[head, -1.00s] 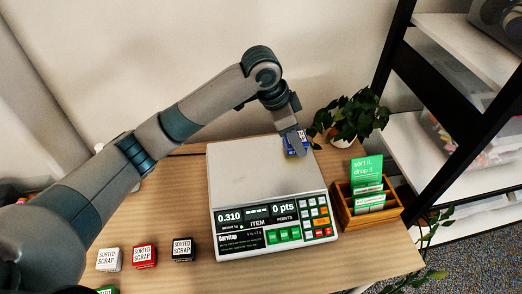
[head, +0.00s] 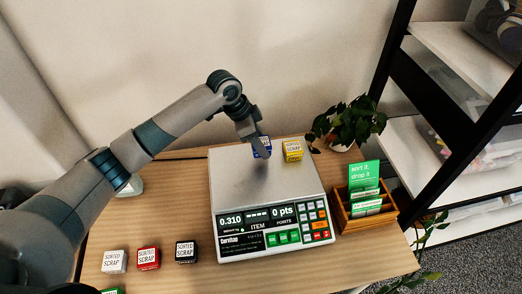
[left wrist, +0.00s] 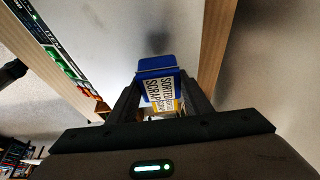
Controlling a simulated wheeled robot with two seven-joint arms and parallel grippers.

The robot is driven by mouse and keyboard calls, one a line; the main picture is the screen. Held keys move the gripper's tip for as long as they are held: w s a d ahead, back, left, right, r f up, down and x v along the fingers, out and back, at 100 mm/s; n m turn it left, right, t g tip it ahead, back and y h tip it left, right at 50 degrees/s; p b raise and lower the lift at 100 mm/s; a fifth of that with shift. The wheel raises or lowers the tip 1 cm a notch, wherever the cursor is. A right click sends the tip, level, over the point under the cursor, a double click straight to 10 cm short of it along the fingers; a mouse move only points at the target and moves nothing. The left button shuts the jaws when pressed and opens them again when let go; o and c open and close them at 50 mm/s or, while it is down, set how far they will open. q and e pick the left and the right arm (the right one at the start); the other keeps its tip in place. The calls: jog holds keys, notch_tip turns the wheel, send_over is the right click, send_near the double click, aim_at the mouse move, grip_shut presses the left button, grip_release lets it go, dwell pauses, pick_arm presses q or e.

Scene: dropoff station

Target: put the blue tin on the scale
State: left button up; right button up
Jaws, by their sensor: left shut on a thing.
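My left gripper (head: 260,152) is shut on the blue tin (head: 264,144), over the back middle of the scale's plate. The tin is partly hidden by the fingers in the head view. In the left wrist view, the blue tin (left wrist: 156,66) sits between the fingers (left wrist: 160,96), its "SORTED SCRAP" label showing. I cannot tell whether it touches the plate. The scale (head: 235,185) has a grey plate and a front panel reading 0.310 and 0 pts. My right gripper is not in view.
A yellow tin (head: 293,151) stands on the plate's back right, close to the blue tin. White (head: 114,262), red (head: 148,258) and black (head: 186,252) tins stand at front left. A wooden card box (head: 366,216) and a plant (head: 347,118) are right of the scale. The plate's front is clear.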

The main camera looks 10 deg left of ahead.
pick_arm(q)
jog(key=shift+f, duration=0.35)
notch_tip(320, 180, down, 3)
jog(key=shift+r+p, duration=0.1)
jog(key=shift+p, duration=0.7)
jog(key=shift+f, duration=0.2)
jog(key=shift+f, duration=0.1)
jog(key=o, duration=1.2)
jog(key=shift+o, duration=0.2)
